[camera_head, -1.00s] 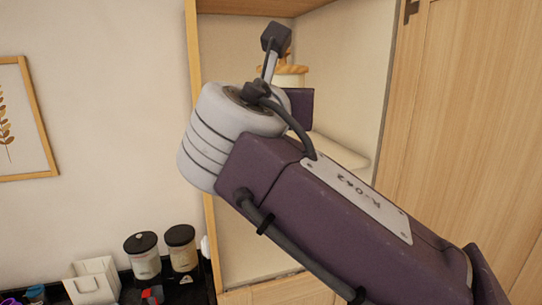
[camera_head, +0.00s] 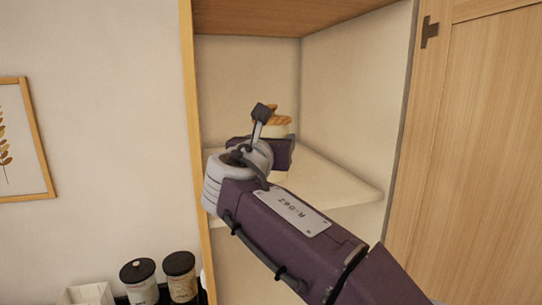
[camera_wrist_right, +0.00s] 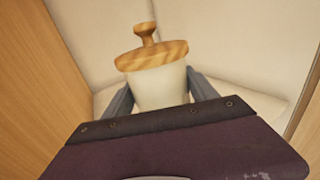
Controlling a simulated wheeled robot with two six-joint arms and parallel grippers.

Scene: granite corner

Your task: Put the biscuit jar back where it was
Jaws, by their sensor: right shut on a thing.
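The biscuit jar is a cream jar (camera_wrist_right: 158,90) with a wooden lid and knob. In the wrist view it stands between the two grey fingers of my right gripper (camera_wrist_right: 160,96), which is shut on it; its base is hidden. In the head view only the jar's lid (camera_head: 284,120) and a bit of its side show behind my right gripper (camera_head: 268,152), inside the open cupboard at shelf height. I cannot tell whether the jar touches the shelf (camera_head: 335,178). My left gripper is not in view.
The cupboard's left edge (camera_head: 191,110) is close beside my right wrist. An open wooden door (camera_head: 480,140) stands at the right. The shelf right of the jar is clear. Two dark-lidded canisters (camera_head: 180,275) stand on the counter below left.

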